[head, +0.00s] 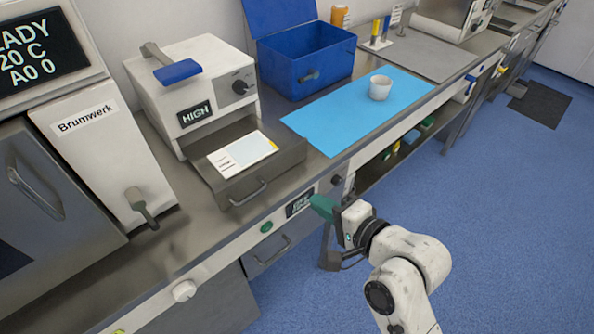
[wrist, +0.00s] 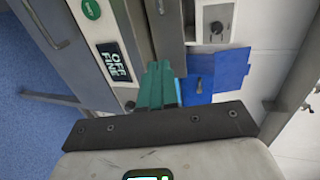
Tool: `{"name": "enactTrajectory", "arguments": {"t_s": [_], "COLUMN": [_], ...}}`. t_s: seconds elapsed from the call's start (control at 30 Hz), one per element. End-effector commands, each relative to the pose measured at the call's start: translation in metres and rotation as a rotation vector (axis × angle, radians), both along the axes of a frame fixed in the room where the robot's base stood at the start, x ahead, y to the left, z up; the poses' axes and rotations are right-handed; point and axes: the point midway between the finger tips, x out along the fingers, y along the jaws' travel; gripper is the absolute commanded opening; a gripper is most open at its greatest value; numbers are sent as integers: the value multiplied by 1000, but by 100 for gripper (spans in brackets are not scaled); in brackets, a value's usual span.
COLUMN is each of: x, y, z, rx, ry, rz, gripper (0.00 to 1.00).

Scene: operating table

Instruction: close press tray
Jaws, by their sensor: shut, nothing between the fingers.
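The press (head: 200,90) is a white box with a HIGH display, a knob and a blue-gripped lever on top. Its grey tray (head: 290,158) is pulled out at the front over the counter. A white and pale-blue card (head: 242,153) with a yellow mark lies in the tray. The tray has a bar handle (head: 249,193) on its front. My gripper (head: 320,206), with green fingers, is shut and empty. It is in front of the counter edge, right of and nearer than the tray, apart from the handle. The closed fingers also show in the wrist view (wrist: 158,84).
A blue box (head: 305,62) with its lid up stands behind. A blue mat (head: 350,108) with a white cup (head: 380,88) lies right of the tray. The counter front carries a small display (head: 299,204) and a drawer handle (head: 268,251).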

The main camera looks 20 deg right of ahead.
Motion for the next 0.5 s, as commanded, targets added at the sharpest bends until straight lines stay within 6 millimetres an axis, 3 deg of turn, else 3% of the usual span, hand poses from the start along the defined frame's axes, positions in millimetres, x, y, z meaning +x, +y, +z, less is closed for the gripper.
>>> {"name": "enactTrajectory", "arguments": {"t_s": [0.17, 0.5], "x": [17, 77], "y": [6, 26], "z": [-4, -24], "rx": [3, 1], "ry": [0, 0], "rz": [0, 2], "gripper": [0, 0]}}
